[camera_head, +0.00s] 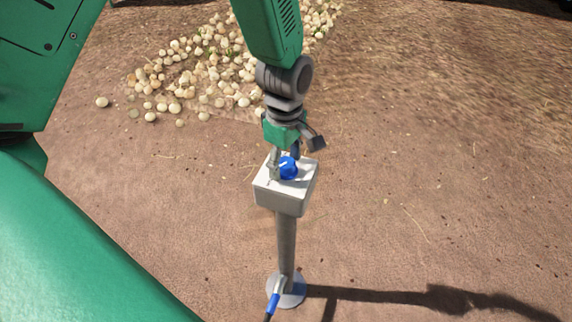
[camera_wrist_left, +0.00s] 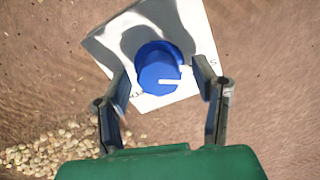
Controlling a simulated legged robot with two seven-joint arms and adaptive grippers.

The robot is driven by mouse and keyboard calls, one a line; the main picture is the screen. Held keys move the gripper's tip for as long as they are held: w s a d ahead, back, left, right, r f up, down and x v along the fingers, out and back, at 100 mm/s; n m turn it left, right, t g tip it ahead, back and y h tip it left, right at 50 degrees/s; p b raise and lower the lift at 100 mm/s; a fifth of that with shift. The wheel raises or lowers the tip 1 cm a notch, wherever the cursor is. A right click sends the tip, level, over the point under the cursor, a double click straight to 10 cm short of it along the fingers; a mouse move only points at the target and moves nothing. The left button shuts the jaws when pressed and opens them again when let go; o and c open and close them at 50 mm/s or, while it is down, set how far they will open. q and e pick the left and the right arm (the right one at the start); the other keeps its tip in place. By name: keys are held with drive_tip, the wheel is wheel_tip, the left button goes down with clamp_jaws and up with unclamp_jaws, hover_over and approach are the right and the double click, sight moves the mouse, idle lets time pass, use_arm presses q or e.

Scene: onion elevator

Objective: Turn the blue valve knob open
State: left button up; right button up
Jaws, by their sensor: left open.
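The blue valve knob (camera_head: 288,168) sits on top of a white box (camera_head: 285,197) on a grey post in the head view. In the wrist view the left gripper (camera_wrist_left: 163,88) is open, one finger on each side of the knob, with gaps visible. My right gripper is not in view.
The grey post (camera_head: 286,240) stands on a round base (camera_head: 286,290) with a blue-ended hose (camera_head: 272,305) at its foot. Many pale onions (camera_head: 190,75) lie on the ground behind. Bare brown soil lies to the right.

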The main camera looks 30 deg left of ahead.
use_arm(q)
drive_tip(key=shift+f, duration=0.25)
drive_tip(key=shift+d, duration=0.15)
drive_tip(key=shift+d, duration=0.1)
drive_tip(key=shift+r, duration=0.1)
drive_tip(key=c, duration=1.1)
drive_tip(key=shift+c, duration=0.2)
